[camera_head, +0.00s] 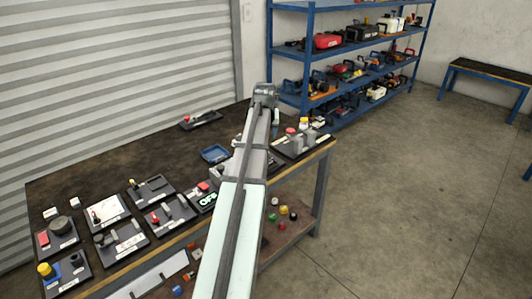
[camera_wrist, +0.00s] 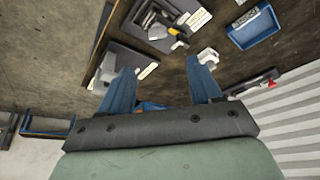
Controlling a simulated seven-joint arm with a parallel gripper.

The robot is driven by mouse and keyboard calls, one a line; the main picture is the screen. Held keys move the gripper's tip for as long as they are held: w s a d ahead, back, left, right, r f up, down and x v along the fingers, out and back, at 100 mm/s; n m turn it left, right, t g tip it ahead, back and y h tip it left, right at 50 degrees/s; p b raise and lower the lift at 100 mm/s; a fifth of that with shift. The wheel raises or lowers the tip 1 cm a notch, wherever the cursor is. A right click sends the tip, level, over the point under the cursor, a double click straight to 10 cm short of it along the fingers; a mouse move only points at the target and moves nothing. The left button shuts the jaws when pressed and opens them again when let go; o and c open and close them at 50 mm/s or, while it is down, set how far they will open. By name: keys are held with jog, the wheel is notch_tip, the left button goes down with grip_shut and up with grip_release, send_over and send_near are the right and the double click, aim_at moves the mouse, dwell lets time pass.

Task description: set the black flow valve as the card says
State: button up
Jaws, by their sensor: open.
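My gripper (camera_wrist: 160,63) is open in the wrist view, its two blue fingers wide apart with nothing held between them. Beyond the fingertips is a dark base plate (camera_wrist: 115,60) with a white label. Farther off, a dark board (camera_wrist: 139,14) carries a yellow, grey and black fitting (camera_wrist: 166,24); I cannot tell if this is the flow valve. In the head view my arm hides much of the table's right part. A dark round knob (camera_head: 60,224) stands on a board at the left, also not surely the valve. I cannot read any setting card.
The dark workbench (camera_head: 110,160) holds several boards with small fittings along its front. A blue tray (camera_head: 214,154) lies mid-table, also in the wrist view (camera_wrist: 253,28). A board (camera_head: 301,147) with red- and yellow-topped parts is at the right. Blue shelving (camera_head: 345,50) stands behind; the back left bench is clear.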

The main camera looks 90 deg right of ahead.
jog(key=x, duration=1.3)
jog(key=shift+s+f, duration=0.15)
jog(key=shift+f, duration=0.25)
jog(key=shift+c, duration=0.5)
jog(key=c, duration=1)
jog(key=shift+o, duration=0.2)
